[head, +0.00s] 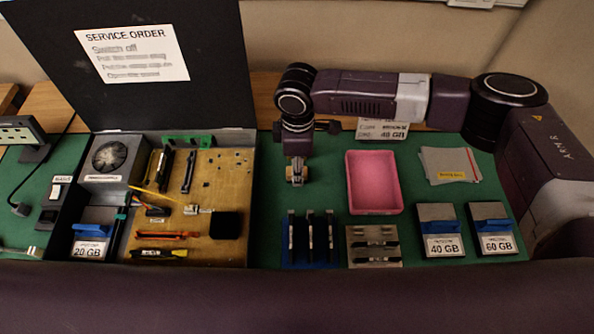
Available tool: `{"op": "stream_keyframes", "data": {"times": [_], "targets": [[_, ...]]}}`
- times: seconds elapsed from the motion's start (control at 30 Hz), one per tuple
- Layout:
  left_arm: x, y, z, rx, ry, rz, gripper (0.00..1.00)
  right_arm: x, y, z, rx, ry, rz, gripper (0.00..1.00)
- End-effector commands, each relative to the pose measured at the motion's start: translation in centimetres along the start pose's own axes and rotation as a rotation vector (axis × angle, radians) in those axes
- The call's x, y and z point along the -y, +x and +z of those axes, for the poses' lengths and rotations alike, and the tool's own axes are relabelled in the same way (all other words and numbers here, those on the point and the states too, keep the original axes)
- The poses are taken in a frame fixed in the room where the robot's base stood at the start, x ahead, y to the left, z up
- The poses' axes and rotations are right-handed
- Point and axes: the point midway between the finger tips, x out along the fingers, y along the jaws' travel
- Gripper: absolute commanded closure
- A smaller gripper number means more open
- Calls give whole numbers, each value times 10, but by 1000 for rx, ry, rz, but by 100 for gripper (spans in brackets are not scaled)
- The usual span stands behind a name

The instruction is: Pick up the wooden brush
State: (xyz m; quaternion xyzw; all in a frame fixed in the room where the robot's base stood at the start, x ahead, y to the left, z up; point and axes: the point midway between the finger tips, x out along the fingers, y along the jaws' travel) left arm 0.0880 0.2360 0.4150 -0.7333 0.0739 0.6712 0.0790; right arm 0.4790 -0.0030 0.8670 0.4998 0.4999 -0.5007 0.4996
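My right arm reaches in from the right across the back of the bench. Its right gripper (297,168) points down over the green mat, left of the pink tray. A small tan and grey piece (297,181) shows at the fingertips. It may be part of the wooden brush, but it is too small and covered to be sure. I cannot tell if the fingers are closed on it or only above it. No other brush is clear in view. My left gripper is not in view.
The pink tray (374,184) looks empty. An open computer case (250,200) with its board fills the left. A blue rack (311,262) of dark sticks, a beige holder (375,262) and drives marked 40 GB (441,244) and 60 GB (495,243) line the front. Bags (450,165) lie behind.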

Motion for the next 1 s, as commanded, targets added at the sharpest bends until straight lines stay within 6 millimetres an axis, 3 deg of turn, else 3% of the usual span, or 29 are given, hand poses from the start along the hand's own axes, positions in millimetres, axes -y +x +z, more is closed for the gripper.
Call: {"op": "stream_keyframes", "data": {"times": [0.2, 0.47, 0.83, 1.0], "targets": [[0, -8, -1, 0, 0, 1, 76, -1, 25, -2, 0, -1, 1, 56], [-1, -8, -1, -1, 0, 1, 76, -1, 29, -1, -1, -1, 1, 56], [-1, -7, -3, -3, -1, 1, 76, -1, 28, -1, -1, -1, 1, 97], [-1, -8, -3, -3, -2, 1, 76, -1, 28, -2, -1, -1, 1, 100]]}}
